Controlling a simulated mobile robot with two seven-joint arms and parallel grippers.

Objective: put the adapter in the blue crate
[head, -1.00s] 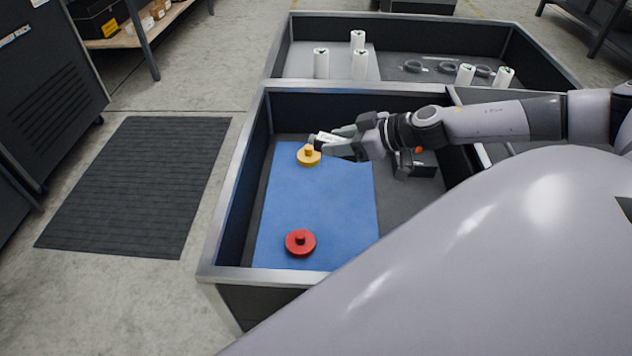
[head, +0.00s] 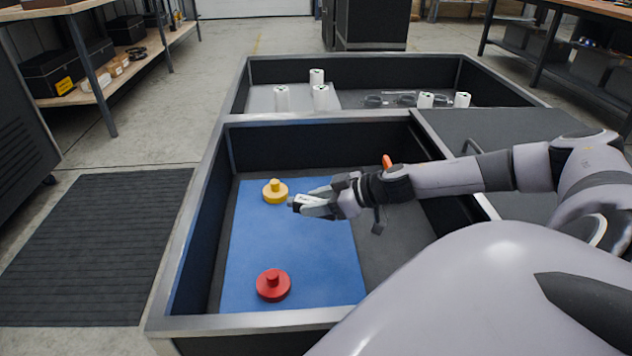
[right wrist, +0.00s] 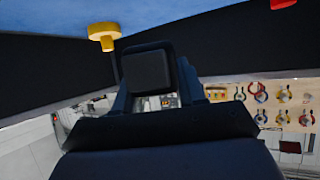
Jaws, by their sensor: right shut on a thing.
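My right gripper (head: 303,203) reaches in from the right over the near crate (head: 245,118). It is shut on the adapter, a small dark block (right wrist: 150,71) seen between the fingers in the right wrist view. In the head view the fingers mostly cover it. The crate has dark walls, a pale metal rim and a blue mat (head: 300,250) on its floor. The gripper is over the mat's far part, just right of a yellow knobbed disc (head: 275,191). I cannot tell the block's height above the mat. My left gripper is not in view.
A red knobbed disc (head: 273,284) lies on the near part of the mat. The mat's middle is clear. A farther crate (head: 340,57) holds several white cylinders and dark rings. A grey lidded section (head: 500,128) is at the right. A dark floor mat (head: 95,245) lies at left.

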